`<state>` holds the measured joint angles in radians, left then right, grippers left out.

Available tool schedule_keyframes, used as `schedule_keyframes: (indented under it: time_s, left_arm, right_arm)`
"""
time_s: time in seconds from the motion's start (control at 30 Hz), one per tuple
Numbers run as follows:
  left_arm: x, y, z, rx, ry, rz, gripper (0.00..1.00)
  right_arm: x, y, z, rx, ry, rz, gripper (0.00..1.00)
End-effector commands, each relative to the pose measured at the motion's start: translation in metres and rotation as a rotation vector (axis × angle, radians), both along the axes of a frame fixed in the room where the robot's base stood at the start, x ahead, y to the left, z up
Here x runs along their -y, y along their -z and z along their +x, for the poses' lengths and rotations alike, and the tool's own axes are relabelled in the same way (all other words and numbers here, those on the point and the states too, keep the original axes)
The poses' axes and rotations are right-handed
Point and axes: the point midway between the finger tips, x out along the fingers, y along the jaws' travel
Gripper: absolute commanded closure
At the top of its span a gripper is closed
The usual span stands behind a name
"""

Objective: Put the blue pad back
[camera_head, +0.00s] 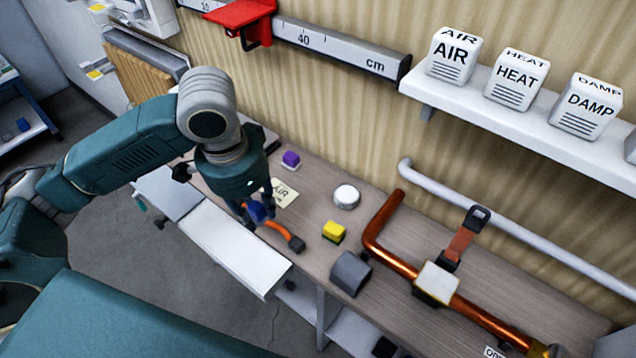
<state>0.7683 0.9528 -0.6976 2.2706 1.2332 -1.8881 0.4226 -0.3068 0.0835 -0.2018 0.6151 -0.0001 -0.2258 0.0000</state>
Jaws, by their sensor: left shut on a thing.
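My left arm comes in from the left, and my left gripper (256,213) points down at the workbench near its front edge. It is shut on the blue pad (258,211), of which only a small part shows between the dark fingers. An orange strap (276,230) with a dark end lies just right of the fingers; I cannot tell whether it touches them. A purple block (291,158) and a yellow block (334,231) stand on the bench. A paper label (284,194), partly covered by the gripper, lies behind the fingers. My right gripper is not in view.
A white round puck (347,196) and a grey hollow block (350,273) stand on the bench (420,225). A copper pipe (388,258) carries a clamp (436,283) at right. A wall shelf (470,100) holds AIR, HEAT and DAMP boxes. An open white drawer (235,248) juts out in front.

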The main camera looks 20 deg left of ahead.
Motion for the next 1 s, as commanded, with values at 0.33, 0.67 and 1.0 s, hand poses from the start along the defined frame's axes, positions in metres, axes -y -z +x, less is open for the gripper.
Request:
schedule_keyframes:
  time_s: [0.33,0.67,1.0]
  left_arm:
    - [0.023,-0.001,0.067,0.001,0.016,0.0,0.92]
    - [0.053,-0.002,0.15,0.0,0.016,0.002,0.92]
    - [0.064,0.02,0.183,0.001,0.016,0.004,0.92]
  right_arm:
    - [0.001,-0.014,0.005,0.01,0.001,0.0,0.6]
    - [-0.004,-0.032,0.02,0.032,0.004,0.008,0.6]
    - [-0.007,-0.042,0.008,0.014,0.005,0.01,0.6]
